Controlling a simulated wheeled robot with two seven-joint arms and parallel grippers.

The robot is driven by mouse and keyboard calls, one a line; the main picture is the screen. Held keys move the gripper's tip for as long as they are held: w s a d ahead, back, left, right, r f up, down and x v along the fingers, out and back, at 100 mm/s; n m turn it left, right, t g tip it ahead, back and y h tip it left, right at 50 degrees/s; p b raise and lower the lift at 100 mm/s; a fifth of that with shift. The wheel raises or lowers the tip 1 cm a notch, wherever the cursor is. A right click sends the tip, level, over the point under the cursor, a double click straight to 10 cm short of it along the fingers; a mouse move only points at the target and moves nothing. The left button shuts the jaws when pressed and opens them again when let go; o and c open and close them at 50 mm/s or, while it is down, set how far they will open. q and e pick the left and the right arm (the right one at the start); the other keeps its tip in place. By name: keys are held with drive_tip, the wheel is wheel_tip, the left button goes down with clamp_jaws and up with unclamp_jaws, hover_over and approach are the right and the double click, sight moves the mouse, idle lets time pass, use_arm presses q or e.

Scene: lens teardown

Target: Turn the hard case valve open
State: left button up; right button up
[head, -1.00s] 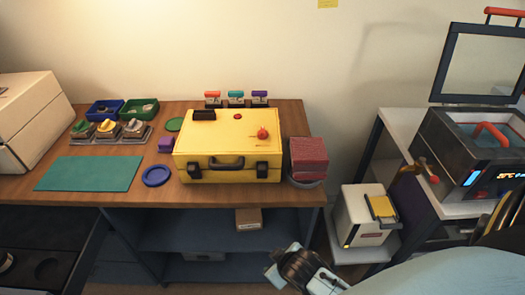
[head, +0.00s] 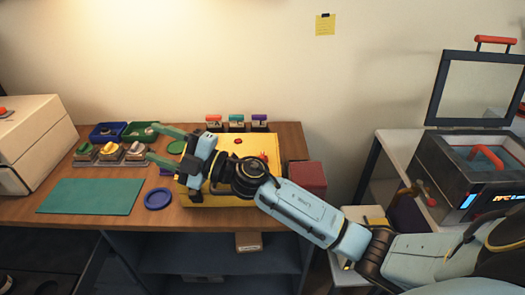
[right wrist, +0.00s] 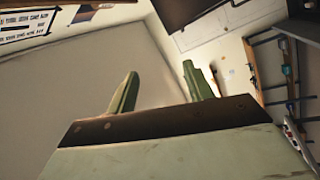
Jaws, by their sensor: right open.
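The yellow hard case (head: 259,144) stands on the wooden table in the head view, mostly hidden behind my right arm. On its lid a red knob, which looks like the valve (head: 263,157), shows just above my right wrist, partly covered. A smaller red spot (head: 238,141) is on the lid behind it. My right gripper (head: 157,144) is open and empty, left of the case, its green fingers spread and pointing left. The fingers also show apart in the right wrist view (right wrist: 160,95), with no case or valve between them. My left gripper is not in view.
A teal mat (head: 90,196) and a blue ring (head: 158,199) lie at the left front. Green and blue bins (head: 104,132) and several small parts stand behind. A red block (head: 308,178) is right of the case. Labelled holders (head: 237,122) stand behind it.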

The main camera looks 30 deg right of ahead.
drive_tip(key=a+f+n+g+y, duration=0.1)
drive_tip(key=a+n+g, duration=0.1)
drive_tip(key=n+g, duration=0.6)
drive_tip(key=m+g+h, duration=0.1)
drive_tip(key=g+h, duration=0.6)
drive_tip(key=h, duration=0.9)
approach(263, 155)
wheel_tip(263, 155, down, 9)
drive_tip(key=shift+r+p, duration=0.1)
drive_tip(key=shift+p, duration=0.25)
drive_tip(key=c, duration=1)
